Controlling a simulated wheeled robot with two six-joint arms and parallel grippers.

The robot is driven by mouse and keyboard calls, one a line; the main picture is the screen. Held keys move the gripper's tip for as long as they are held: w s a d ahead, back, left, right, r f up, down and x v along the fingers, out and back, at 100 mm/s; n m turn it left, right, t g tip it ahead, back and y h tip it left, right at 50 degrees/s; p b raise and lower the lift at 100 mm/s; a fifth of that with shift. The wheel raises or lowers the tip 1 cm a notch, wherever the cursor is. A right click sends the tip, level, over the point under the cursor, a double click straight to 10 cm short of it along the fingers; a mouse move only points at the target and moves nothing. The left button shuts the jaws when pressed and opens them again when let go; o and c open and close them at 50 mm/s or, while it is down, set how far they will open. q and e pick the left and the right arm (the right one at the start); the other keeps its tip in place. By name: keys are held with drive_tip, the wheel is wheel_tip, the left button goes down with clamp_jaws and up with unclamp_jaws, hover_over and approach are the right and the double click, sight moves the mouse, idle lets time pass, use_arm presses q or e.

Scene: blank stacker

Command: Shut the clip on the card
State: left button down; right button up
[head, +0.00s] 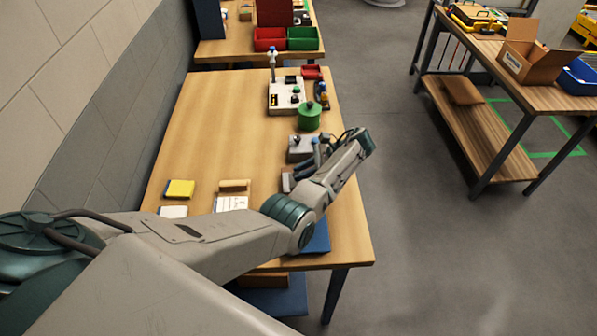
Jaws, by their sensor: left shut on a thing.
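A white card (231,203) with dark print lies on the near part of the wooden table, partly covered by my left arm. A tan bar-like piece (235,186) lies just behind it; I cannot tell whether this is the clip. My left arm reaches across the table's near right part, and my left gripper (360,142) is at its far end near the right edge. Its fingers are hard to make out. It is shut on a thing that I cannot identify. My right gripper is not in view.
A yellow block (179,189) lies left of the card. Farther back on the table (215,125) stand a green cylinder (309,117), a grey box (300,150) and a white panel (286,97). The table's middle left is clear. A wall borders the left side.

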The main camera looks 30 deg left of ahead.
use_arm(q)
drive_tip(key=shift+w+d+f+g+y+b, duration=0.15)
drive_tip(key=shift+d+f+g+y+b, duration=0.15)
drive_tip(key=shift+y+b, duration=0.35)
drive_tip(key=shift+w+d+f+g+y+b, duration=0.15)
drive_tip(key=shift+f+g+y+b, duration=0.2)
drive_tip(key=shift+y+b, duration=0.25)
drive_tip(key=c, duration=1.3)
unclamp_jaws()
drive_tip(key=shift+r, duration=0.1)
